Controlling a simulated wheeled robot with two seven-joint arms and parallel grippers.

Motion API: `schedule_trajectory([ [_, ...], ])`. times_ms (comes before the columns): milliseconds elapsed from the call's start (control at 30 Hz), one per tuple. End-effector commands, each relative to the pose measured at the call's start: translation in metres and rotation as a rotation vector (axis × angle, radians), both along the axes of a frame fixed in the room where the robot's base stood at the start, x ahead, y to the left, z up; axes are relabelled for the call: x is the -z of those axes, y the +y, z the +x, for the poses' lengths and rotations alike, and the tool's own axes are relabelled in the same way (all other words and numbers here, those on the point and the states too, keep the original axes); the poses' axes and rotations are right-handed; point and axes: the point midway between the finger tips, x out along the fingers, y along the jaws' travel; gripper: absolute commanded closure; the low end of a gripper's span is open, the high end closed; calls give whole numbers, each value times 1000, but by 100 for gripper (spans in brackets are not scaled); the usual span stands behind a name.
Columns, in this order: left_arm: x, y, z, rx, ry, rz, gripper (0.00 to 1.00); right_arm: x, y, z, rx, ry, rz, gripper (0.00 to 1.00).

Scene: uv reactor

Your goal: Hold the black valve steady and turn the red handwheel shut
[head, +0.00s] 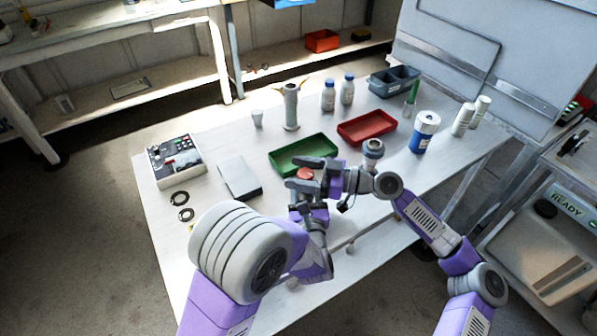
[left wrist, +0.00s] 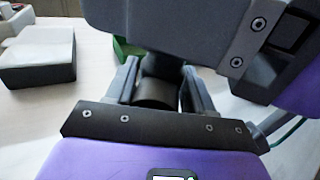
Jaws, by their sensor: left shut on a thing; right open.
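The red handwheel (head: 305,173) shows in the head view near the front edge of the green tray. My right gripper (head: 307,178) comes in from the right with its fingers open, one on either side of the handwheel; I cannot tell whether they touch it. My left gripper (left wrist: 157,88) is shut on the black valve (left wrist: 157,94), a dark cylinder between its two fingers in the left wrist view. In the head view the valve body is mostly hidden by the grippers. My right gripper covers the top of the left wrist view.
A green tray (head: 303,154) and a red tray (head: 367,127) lie behind the grippers. A grey box (head: 239,177) and a control panel (head: 175,161) are to the left. A blue-and-white canister (head: 424,131) and several bottles stand at the right and back.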

Motion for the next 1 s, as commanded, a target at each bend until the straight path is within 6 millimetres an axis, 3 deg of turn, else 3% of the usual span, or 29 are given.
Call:
schedule_trajectory([
  [333,-1,0,0,0,-2,-1,88,0,5,1,0,1,0,31],
  [700,-1,0,0,0,-2,-1,88,0,5,1,0,0,0,82],
  [1000,-1,0,0,1,-2,0,88,0,4,2,100,-3,-8,83],
])
